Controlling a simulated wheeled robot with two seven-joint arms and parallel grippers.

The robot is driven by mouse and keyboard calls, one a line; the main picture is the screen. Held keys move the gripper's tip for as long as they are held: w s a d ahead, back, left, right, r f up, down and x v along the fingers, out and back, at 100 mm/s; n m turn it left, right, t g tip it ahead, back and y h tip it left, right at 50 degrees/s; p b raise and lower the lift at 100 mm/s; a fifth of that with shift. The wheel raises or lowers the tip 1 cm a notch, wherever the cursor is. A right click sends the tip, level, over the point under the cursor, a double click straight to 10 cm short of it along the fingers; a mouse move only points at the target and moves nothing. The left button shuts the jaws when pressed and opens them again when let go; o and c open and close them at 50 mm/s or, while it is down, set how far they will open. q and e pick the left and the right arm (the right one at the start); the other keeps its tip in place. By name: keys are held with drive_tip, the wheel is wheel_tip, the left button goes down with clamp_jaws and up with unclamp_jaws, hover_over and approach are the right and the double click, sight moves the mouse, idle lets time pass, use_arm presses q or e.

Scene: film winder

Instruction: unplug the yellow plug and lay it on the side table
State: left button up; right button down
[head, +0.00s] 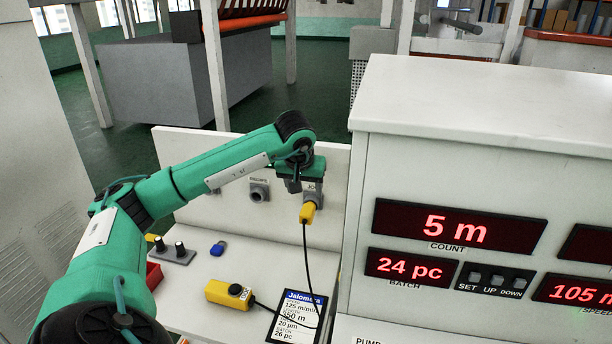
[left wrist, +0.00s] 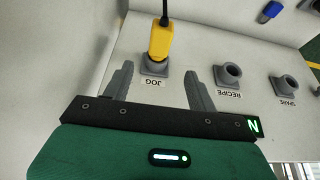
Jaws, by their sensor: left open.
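The yellow plug (head: 308,213) sits in the grey socket labelled JOG on the upright white panel (head: 285,232). In the left wrist view the plug (left wrist: 160,42) points into that socket (left wrist: 154,69), with a black cable leaving its far end. My left gripper (head: 301,184) is open and empty, just above the plug in the head view. In the left wrist view its two fingers (left wrist: 158,84) are spread to either side of the socket, apart from the plug. The white side table (head: 195,272) lies below the panel. My right gripper is out of view.
On the table are a yellow pendant box (head: 229,294), a printed card (head: 296,316), a blue padlock (head: 217,248), a knob box (head: 174,254) and a red bin (head: 153,276). The cable hangs down over the card. A white display cabinet (head: 460,150) stands at right.

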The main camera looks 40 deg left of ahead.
sight(306, 212)
use_arm(q)
drive_tip(key=p+x, duration=0.2)
drive_tip(key=x, duration=0.7)
drive_tip(key=shift+w+p, duration=0.1)
drive_tip(key=shift+p, duration=0.2)
drive_tip(key=shift+w+f, duration=0.2)
drive_tip(key=shift+f, duration=0.45)
drive_tip(key=c, duration=0.9)
drive_tip(key=shift+o, duration=1.4)
drive_tip(key=c, duration=0.5)
drive_tip(key=shift+c, duration=0.2)
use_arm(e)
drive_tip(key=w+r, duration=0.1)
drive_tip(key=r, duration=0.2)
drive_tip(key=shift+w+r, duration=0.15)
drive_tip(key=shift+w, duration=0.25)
use_arm(q)
drive_tip(key=shift+s, duration=0.15)
drive_tip(key=shift+s+d, duration=0.4)
drive_tip(key=shift+s, duration=0.35)
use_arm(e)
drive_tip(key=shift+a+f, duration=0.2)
